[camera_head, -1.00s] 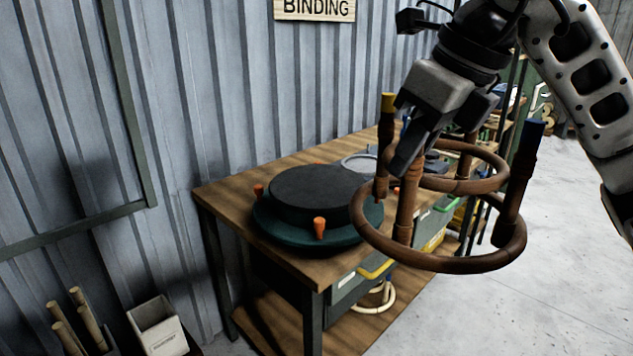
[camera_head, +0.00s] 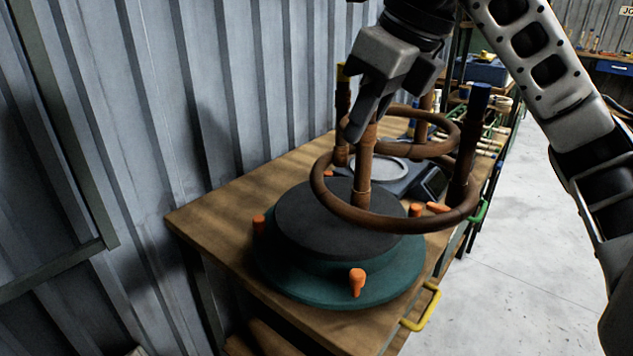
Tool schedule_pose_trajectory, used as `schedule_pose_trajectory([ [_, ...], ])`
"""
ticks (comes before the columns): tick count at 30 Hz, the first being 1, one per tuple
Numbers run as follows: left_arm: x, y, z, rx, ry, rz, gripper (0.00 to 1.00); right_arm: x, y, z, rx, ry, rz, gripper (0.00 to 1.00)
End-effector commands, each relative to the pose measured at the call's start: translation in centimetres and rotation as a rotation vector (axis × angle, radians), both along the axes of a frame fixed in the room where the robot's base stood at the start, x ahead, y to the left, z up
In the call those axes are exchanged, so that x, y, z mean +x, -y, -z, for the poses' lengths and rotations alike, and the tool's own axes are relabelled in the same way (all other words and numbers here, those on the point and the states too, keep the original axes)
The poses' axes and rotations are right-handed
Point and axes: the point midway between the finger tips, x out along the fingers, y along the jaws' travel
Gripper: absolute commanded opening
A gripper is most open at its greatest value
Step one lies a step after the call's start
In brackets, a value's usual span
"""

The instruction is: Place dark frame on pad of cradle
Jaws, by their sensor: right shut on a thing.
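The dark frame (camera_head: 385,219) is a brown rattan piece with a large lower ring, a smaller upper ring and several upright posts. My right gripper (camera_head: 357,130) is shut on one of its posts. It holds the frame in the air, over the right and back part of the cradle, roughly level. The cradle (camera_head: 290,279) is a round green base with orange pegs. Its round black pad (camera_head: 318,225) is bare. The frame's lower ring overlaps the pad's right side in this view; I cannot tell the exact gap. My left gripper is not in view.
The cradle stands on a wooden bench (camera_head: 215,206) against a corrugated metal wall (camera_head: 230,80). A grey device with a round ring plate (camera_head: 382,167) sits behind it. A yellow handle (camera_head: 424,308) juts from the bench front. Open floor lies to the right.

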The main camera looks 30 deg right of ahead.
Motion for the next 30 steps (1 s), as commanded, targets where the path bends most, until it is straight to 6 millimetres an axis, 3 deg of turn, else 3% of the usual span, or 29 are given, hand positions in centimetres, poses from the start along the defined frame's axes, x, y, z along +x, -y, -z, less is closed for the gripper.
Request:
schedule_pose_trajectory([
  [11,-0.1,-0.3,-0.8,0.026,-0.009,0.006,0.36,7.9,-0.8,3.2,0.001,0.001,0.0,0.0],
  [15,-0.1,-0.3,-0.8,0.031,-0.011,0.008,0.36,9.9,-0.9,5.7,-0.001,0.002,-0.001,0.0],
  [21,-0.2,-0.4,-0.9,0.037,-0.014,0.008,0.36,11.8,-1.1,7.9,0.0,0.005,0.0,0.0],
  [30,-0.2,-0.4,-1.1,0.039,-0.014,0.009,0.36,13.0,-1.1,9.4,-0.001,0.004,0.0,0.0],
])
